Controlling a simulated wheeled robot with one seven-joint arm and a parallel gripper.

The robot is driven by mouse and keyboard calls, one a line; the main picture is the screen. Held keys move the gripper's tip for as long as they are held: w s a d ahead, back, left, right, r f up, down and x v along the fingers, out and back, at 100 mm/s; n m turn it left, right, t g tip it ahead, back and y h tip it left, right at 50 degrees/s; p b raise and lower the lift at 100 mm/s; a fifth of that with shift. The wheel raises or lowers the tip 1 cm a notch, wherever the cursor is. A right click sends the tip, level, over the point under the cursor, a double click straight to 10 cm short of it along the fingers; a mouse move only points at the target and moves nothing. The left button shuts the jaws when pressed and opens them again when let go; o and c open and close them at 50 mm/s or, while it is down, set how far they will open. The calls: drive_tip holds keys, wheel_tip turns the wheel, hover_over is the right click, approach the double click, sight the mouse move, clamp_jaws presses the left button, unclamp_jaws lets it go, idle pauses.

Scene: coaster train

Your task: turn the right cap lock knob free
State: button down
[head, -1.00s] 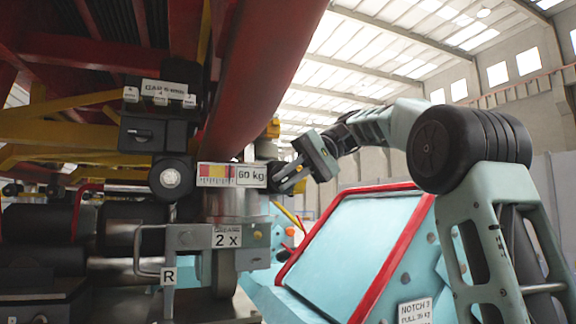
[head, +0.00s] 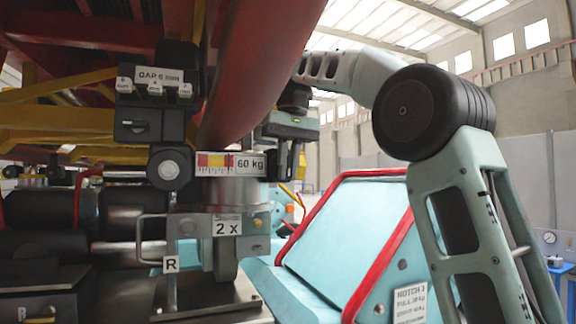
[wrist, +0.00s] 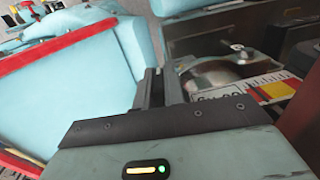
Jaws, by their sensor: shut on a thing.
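The cap carries a scale plate marked 60 kg (head: 230,163), with a red and yellow band. A round black knob with a silver centre (head: 168,171) is at its left end. My gripper (head: 284,172) is at the plate's right end, with its dark fingers pointing down. It is shut on the right cap lock knob, which the fingers almost wholly hide. In the wrist view my gripper's fingers (wrist: 161,90) stand close together, and the scale plate (wrist: 262,93) shows at the right. I cannot make out the knob there.
A thick red beam (head: 255,70) slants just above the cap. A pale blue panel with red edge bars (head: 345,235) is at the right. A grey bracket with a 2 x label (head: 227,225) and a handle is below. A black gap box (head: 150,110) is at the upper left.

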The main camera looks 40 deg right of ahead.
drive_tip(key=shift+h, duration=0.6)
drive_tip(key=c, duration=1.5)
unclamp_jaws()
